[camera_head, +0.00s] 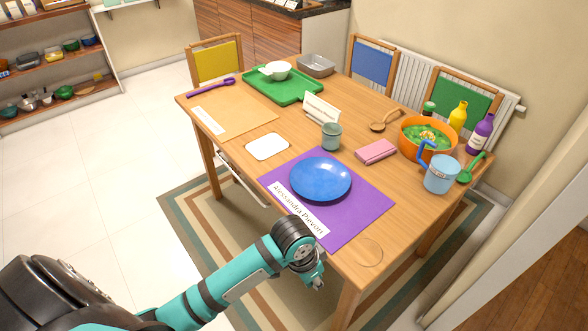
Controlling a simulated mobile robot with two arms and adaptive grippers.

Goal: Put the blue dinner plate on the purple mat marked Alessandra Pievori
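The blue dinner plate (321,178) lies flat on the purple mat (361,207). The plate sits over the mat's upper left part, and purple shows around most of it. A white strip along the mat's near left edge (299,210) reads Alessandra Pievori. My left gripper (317,284) points down beside the table's near edge, below the mat in the picture and apart from the plate. Its fingers are small here and their opening is unclear. My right gripper is not in view.
A grey-green cup (331,136), pink wallet (376,152) and white card (267,146) lie around the mat. A light blue pitcher (440,175) and orange bowl (405,139) stand right. A clear coaster (368,252) lies near the front corner. An orange mat (245,112) and green tray (290,91) are farther back.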

